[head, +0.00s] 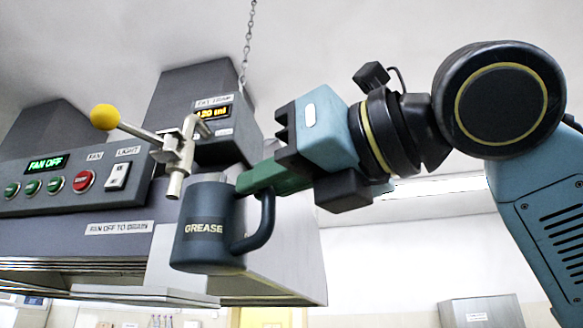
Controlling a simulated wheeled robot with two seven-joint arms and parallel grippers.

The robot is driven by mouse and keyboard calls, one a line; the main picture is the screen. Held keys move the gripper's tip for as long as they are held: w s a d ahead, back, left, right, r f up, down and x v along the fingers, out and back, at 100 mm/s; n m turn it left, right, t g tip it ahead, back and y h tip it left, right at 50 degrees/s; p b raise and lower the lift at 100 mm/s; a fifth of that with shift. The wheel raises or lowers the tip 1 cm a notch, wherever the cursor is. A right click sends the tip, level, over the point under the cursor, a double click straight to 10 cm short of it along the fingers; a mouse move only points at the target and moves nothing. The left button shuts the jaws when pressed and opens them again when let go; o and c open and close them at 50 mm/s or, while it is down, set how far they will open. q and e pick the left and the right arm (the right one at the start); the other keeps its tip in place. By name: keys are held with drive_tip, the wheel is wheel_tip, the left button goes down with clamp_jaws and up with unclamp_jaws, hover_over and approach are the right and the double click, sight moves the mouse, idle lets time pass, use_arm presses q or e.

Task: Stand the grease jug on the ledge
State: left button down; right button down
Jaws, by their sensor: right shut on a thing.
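The grease jug (203,240) is a dark blue-grey jug with a white GREASE label, roughly upright in mid-picture. My right gripper (262,180) comes in from the right, shut on the top of the jug's handle. The jug hangs in front of the hood, its mouth just below and right of the drain spout (175,187); I cannot tell whether the spout is directly over it. A flat metal strip (140,294) juts out along the hood's lower edge, below and left of the jug; it may be the ledge. My left gripper is out of view.
A valve lever with a yellow knob (105,117) sticks out above the spout. The hood's control panel (75,178) reads FAN OFF. A small display box (213,113) and a hanging chain (248,40) are above. A metal cabinet (481,311) stands low right.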

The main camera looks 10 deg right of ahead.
sight(237, 196)
drive_tip(key=x, duration=0.5)
drive_tip(key=shift+w+a+f, duration=0.1)
drive_tip(key=shift+f, duration=0.05)
drive_tip(key=shift+x, duration=3.1)
drive_tip(key=shift+w+a+f, duration=0.1)
drive_tip(key=shift+f, duration=0.55)
drive_tip(key=shift+f, duration=0.5)
drive_tip(key=c, duration=1.4)
unclamp_jaws()
drive_tip(key=shift+o, duration=0.2)
